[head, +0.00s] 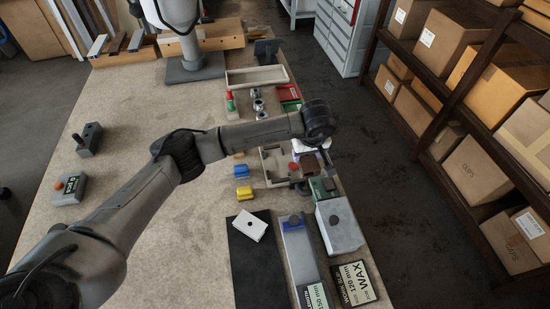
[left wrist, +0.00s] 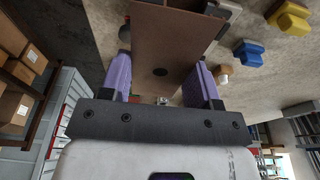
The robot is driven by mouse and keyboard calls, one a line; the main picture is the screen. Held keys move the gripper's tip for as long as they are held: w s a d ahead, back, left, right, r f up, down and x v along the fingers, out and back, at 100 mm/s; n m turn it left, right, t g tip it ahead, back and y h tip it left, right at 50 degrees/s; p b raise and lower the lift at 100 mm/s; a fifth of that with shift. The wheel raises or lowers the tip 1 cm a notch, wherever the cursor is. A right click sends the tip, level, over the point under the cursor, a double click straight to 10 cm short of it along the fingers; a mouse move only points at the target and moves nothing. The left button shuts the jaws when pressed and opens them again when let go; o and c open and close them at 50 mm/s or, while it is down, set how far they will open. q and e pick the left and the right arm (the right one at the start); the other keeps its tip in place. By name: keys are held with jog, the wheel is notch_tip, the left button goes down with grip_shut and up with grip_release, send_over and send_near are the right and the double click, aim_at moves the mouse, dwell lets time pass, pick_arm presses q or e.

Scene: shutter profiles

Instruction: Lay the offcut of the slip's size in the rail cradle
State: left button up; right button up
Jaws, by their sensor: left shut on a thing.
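My left gripper (head: 309,150) has reached over the right part of the bench. In the left wrist view its purple fingers (left wrist: 162,78) are shut on a brown offcut (left wrist: 165,35) with a dark round spot. The offcut's upper end shows a profiled, channelled edge. In the head view only a small part of the brown offcut (head: 308,164) shows below the wrist. A white slip (head: 249,226) with a dark dot lies on a black mat (head: 243,263). A pale low-walled fixture (head: 268,168) sits left of the gripper; I cannot tell whether it is the rail cradle. My right gripper is not in view.
Blue (head: 240,171) and yellow (head: 243,193) blocks lie left of the fixture. A grey block (head: 339,226) and signs marked 150 mm (head: 316,296) and 120 mm WAX (head: 354,284) are at the front. Shelves of boxes (head: 478,168) stand right of the bench. The bench's left middle is mostly clear.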

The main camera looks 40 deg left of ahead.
pick_arm(q)
send_over(275, 162)
jog(key=f, duration=0.5)
jog(key=shift+s+d+f, duration=0.2)
jog(key=shift+d+f, duration=0.15)
jog(key=shift+f, duration=2.1)
jog(key=shift+f+b, duration=0.1)
jog(key=shift+b, duration=0.25)
jog(key=o, duration=0.7)
jog(key=shift+o, duration=0.2)
